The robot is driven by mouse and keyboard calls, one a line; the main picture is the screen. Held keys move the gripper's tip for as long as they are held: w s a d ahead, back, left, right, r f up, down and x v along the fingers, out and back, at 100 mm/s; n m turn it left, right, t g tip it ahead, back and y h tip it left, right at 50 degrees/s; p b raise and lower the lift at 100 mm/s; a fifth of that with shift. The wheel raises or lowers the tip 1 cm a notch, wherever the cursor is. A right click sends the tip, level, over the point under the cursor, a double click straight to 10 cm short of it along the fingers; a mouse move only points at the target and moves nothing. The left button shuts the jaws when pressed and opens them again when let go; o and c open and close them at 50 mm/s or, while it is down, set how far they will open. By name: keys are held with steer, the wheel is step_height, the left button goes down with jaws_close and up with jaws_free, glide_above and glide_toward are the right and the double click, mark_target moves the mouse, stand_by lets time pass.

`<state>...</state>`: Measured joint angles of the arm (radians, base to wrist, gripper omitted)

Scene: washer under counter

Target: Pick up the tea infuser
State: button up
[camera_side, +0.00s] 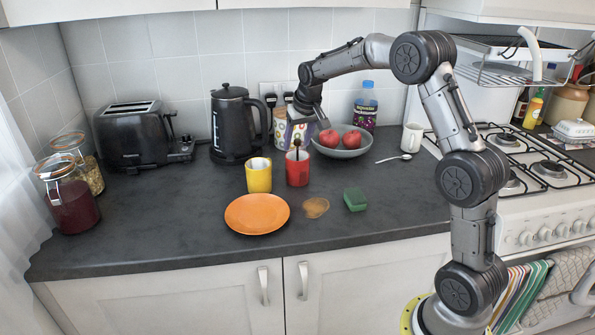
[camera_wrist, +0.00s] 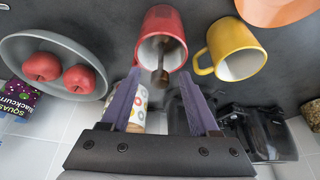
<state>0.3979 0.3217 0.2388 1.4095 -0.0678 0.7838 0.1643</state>
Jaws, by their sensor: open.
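The tea infuser (camera_wrist: 161,62) looks like a brown metal stick with a rounded end. It stands in the red mug (camera_wrist: 160,25), its end sticking out above the rim. In the side view its dark upper end (camera_side: 297,146) shows over the red mug (camera_side: 297,172); the part inside is mostly hidden. My gripper (camera_wrist: 159,84) is open and empty, its two purple fingers spread to either side of the infuser's end in the wrist view. In the side view my gripper (camera_side: 302,127) is above and behind the mug. I cannot tell whether it touches the infuser.
A yellow mug (camera_side: 259,178) stands close left of the red mug. A grey bowl of red apples (camera_side: 344,152) is close on the right, with a kettle (camera_side: 232,125) behind left. An orange plate (camera_side: 257,214) and green sponge (camera_side: 355,200) lie in front.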

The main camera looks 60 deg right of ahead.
steer(key=shift+w+d+f, duration=0.1)
steer(key=shift+f, duration=0.2)
jaws_close()
steer(key=shift+r, duration=0.1)
stand_by(1.1)
